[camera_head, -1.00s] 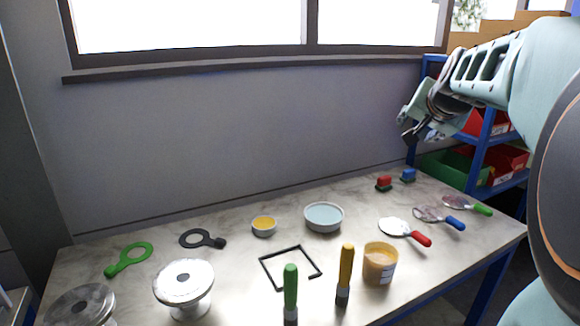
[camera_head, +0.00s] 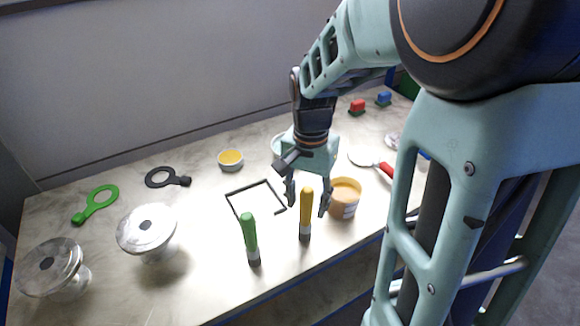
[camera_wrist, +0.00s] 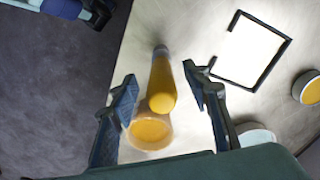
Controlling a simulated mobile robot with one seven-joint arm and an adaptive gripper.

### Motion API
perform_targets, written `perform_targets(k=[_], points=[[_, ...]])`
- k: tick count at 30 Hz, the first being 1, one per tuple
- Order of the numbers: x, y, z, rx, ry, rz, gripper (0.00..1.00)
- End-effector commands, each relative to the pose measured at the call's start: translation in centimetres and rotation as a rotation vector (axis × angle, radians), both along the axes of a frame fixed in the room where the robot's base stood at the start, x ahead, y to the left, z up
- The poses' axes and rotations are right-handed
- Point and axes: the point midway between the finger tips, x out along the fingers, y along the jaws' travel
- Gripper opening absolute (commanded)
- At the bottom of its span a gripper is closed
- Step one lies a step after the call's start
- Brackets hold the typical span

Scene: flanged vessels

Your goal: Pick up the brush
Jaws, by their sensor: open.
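A brush with a yellow handle (camera_head: 306,213) stands upright near the table's front edge, handle up, with a grey lower end. A similar green-handled brush (camera_head: 250,238) stands to its left. My gripper (camera_head: 307,204) points down over the yellow-handled brush, open, with one finger on either side of the handle. In the wrist view the yellow handle (camera_wrist: 162,88) lies between the two open fingers (camera_wrist: 160,78), with gaps on both sides. The lower end of the brush is small and partly blurred there.
A tub of orange-yellow paste (camera_head: 343,207) stands close to the right finger. A black square frame (camera_head: 233,206) lies behind and left. Two metal flanged vessels (camera_head: 147,230) (camera_head: 50,268) stand at left. A yellow-filled bowl (camera_head: 231,160) sits farther back.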

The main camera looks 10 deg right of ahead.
Motion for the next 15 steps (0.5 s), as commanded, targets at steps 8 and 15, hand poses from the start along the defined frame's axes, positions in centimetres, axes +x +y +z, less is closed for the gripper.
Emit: perform_targets(k=[8, 15], points=[[0.0, 0.0, -2.6, 0.001, 0.001, 0.001, 0.43], [0.0, 0.1, -6.1, 0.000, 0.001, 0.001, 0.43]])
